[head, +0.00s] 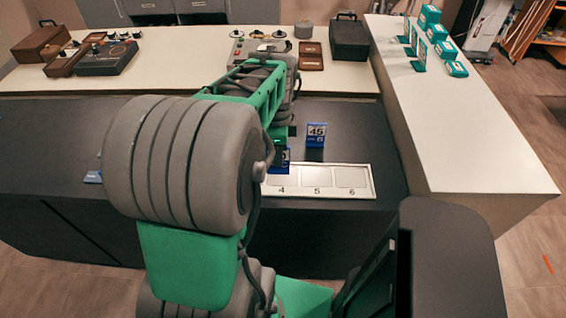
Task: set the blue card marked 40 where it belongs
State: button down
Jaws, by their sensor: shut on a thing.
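The card is upright at the back edge of a white slot board (371,189), by the slot marked 4. I cannot tell whether it touches the board, and its number is mostly covered. Slots marked 4, 5 and 6 show and look empty. The board's left part is hidden by my arm.
A blue card marked 45 (316,134) stands on the dark table (365,140) behind slot 5. Another blue piece (93,178) lies at the left. A white counter (475,145) at right bears several green boxes. Devices stand on the back counter (190,70).

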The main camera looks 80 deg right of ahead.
jog(key=d+f, duration=0.2)
jog(key=f, duration=0.1)
jog(key=d+f, duration=0.1)
jog(key=f, duration=0.1)
jog(key=shift+s+d, duration=0.15)
jog(key=shift+d, duration=0.25)
jog(key=shift+f, duration=1.35)
jog(key=shift+f, duration=0.2)
jog(key=c, duration=1.5)
grip_release()
